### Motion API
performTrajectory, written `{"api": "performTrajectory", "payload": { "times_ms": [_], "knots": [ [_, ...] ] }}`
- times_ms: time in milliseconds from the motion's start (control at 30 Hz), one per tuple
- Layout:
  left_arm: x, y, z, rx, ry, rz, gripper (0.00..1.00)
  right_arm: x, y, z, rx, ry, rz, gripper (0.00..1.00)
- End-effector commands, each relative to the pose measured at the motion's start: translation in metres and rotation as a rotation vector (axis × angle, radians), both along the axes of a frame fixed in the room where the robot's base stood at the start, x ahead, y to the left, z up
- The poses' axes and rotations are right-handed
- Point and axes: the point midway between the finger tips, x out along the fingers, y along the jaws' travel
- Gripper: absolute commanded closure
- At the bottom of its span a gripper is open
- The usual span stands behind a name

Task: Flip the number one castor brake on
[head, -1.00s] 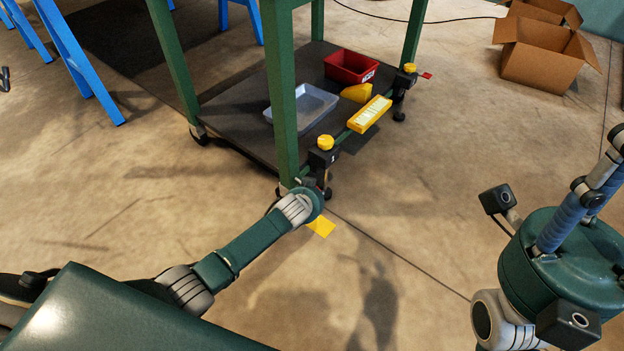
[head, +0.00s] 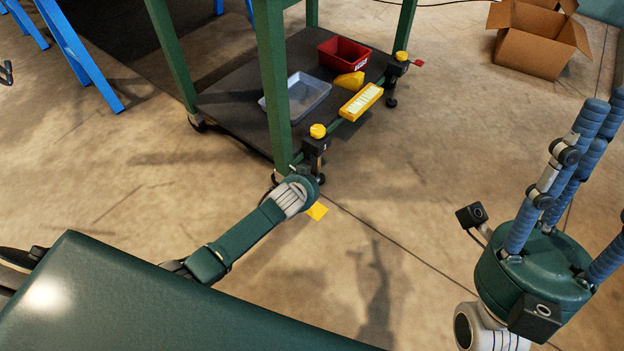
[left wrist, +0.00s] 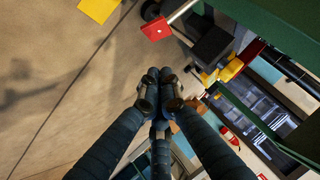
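A green cart's near castor (head: 320,179) stands below a black block (head: 316,146) with a yellow knob (head: 318,131); its mark is too small to read. A red-tipped metal lever (left wrist: 157,28) shows beside a dark wheel in the left wrist view. In the head view this lever is hidden behind my left wrist. My left gripper (left wrist: 160,78) has its blue fingers drawn together, tips meeting, with nothing seen between them. In that picture the tips appear below the red lever, apart from it. My right gripper (head: 600,150) is raised at the right, fingers spread and empty, partly cut off.
A far castor block (head: 397,67) has its own red lever (head: 418,63). The cart's lower shelf (head: 225,112) holds a grey tray (head: 300,97), a red bin (head: 342,56) and yellow items. A yellow floor patch (head: 316,211) lies near my left wrist.

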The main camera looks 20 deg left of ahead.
Motion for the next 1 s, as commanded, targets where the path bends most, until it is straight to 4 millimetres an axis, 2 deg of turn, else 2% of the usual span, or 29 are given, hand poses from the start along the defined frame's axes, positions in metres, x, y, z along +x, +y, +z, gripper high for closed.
{"api": "performTrajectory", "payload": {
  "times_ms": [67,300,500,700,1000],
  "knots": [
    [-0.01,-0.001,0.011,0.0,0.0,0.0,1.0,0.019,0.004,0.003,-0.026,0.081,-0.005,0.6],
    [-0.024,-0.003,0.02,-0.001,0.0,-0.001,1.0,0.072,0.016,-0.026,-0.104,0.331,-0.018,0.6],
    [-0.036,-0.004,0.029,0.0,0.0,0.0,1.0,0.108,0.022,-0.057,-0.164,0.532,-0.03,0.6],
    [-0.044,-0.005,0.035,0.0,-0.001,0.0,1.0,0.128,0.024,-0.084,-0.206,0.674,-0.037,0.6],
    [-0.047,-0.005,0.037,0.0,-0.001,0.0,1.0,0.135,0.024,-0.097,-0.222,0.732,-0.04,0.6]
  ]
}}
